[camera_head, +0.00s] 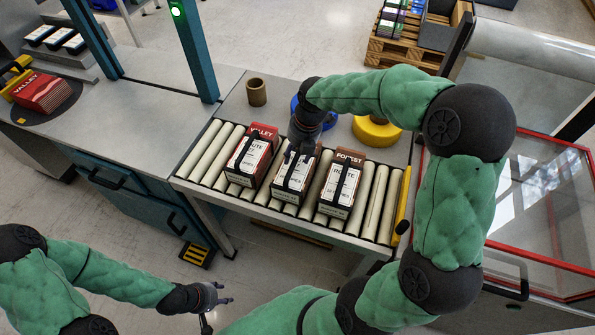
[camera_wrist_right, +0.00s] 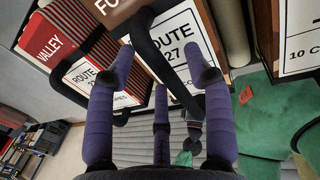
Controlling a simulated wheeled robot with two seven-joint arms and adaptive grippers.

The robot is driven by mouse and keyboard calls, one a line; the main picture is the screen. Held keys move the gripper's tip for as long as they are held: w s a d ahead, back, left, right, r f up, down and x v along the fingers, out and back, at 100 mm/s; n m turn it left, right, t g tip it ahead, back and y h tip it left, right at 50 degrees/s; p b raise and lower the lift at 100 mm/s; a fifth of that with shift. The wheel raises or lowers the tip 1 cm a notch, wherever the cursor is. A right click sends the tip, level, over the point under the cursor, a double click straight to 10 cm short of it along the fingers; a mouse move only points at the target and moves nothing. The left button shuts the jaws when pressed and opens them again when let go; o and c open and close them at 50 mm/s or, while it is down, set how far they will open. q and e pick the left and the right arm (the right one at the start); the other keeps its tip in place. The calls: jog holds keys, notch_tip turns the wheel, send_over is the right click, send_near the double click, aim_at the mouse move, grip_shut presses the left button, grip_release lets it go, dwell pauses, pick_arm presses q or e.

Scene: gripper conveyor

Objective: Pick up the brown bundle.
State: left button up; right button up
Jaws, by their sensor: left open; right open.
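Three strapped bundles with white route labels stand on the roller conveyor (camera_head: 207,158). The left one is a red VALLEY bundle (camera_head: 243,165). The right one is a brown FOREST bundle (camera_head: 341,190). The middle bundle (camera_head: 287,188) is partly covered by my right gripper (camera_head: 297,147), which is open above its upper end. In the right wrist view, a brown bundle (camera_wrist_right: 135,8) with lettering starting "FO" lies just beyond the open purple fingers (camera_wrist_right: 157,85), beside the red VALLEY bundle (camera_wrist_right: 57,45). Contact with the black strap is unclear. My left gripper (camera_head: 217,298) is open and empty, low over the floor.
A brown cup (camera_head: 256,92), a yellow roll (camera_head: 376,130) and a partly hidden blue roll (camera_head: 299,107) stand behind the conveyor. Another red VALLEY bundle (camera_head: 45,92) lies on a dark disc at far left. A red-edged glass enclosure (camera_head: 540,215) stands right. The counter between is clear.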

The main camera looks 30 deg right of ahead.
jog(key=shift+w+a+f, duration=0.1)
jog(key=shift+f, duration=0.65)
jog(key=shift+r, duration=0.1)
grip_shut()
jog(key=shift+w+r, duration=0.1)
jog(key=shift+r, duration=0.1)
